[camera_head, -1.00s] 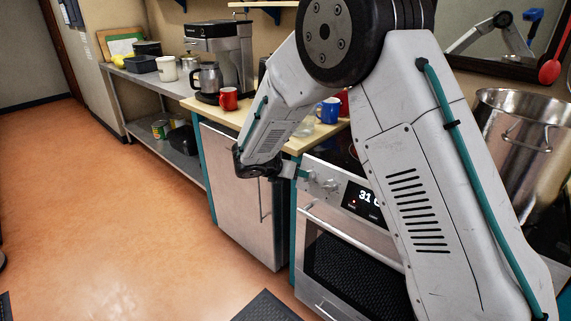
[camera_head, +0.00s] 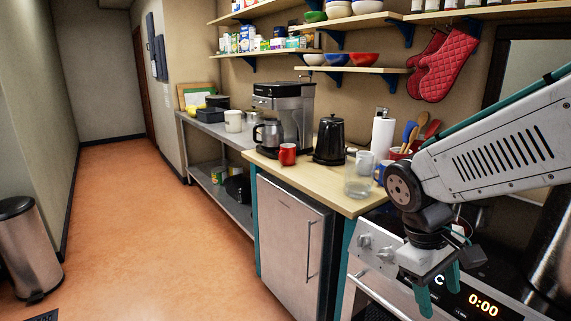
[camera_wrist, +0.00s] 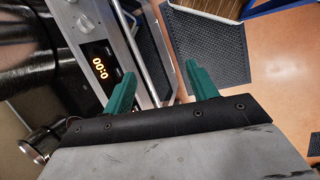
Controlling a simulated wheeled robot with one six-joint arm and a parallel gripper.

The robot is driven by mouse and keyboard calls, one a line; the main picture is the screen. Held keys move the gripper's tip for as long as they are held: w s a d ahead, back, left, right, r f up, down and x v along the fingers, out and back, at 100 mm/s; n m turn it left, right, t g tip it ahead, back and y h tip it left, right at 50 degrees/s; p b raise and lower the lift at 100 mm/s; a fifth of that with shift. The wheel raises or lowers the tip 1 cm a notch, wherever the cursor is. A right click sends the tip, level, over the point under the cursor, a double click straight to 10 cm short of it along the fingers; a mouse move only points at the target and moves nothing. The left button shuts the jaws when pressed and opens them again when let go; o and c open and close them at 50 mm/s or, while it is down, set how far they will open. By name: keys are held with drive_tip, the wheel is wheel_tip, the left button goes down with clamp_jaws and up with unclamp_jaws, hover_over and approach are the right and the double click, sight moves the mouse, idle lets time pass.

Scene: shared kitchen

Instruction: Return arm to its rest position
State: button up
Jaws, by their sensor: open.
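My gripper (camera_head: 438,290) hangs at the lower right of the head view, in front of the stove's control panel. Its two green fingers point down and stand apart with nothing between them. In the wrist view my gripper (camera_wrist: 160,85) also shows open and empty, with the stove front and the floor beyond it. My arm reaches in from the right edge of the head view, its pale forearm sloping down to the wrist.
The stove (camera_head: 380,245) with its lit display is close to my gripper. A glass jar (camera_head: 358,182), a red mug (camera_head: 287,154) and a black kettle (camera_head: 329,140) stand on the wooden counter (camera_head: 310,185). A trash bin (camera_head: 27,245) stands left. The floor (camera_head: 150,220) between is clear.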

drive_tip(key=s+r+m+t+y, duration=0.3)
drive_tip(key=s+r+m, duration=0.2)
drive_tip(key=s, duration=0.7)
drive_tip(key=shift+d+r+y, duration=0.25)
drive_tip(key=shift+r+y, duration=0.05)
drive_tip(key=shift+r, duration=0.05)
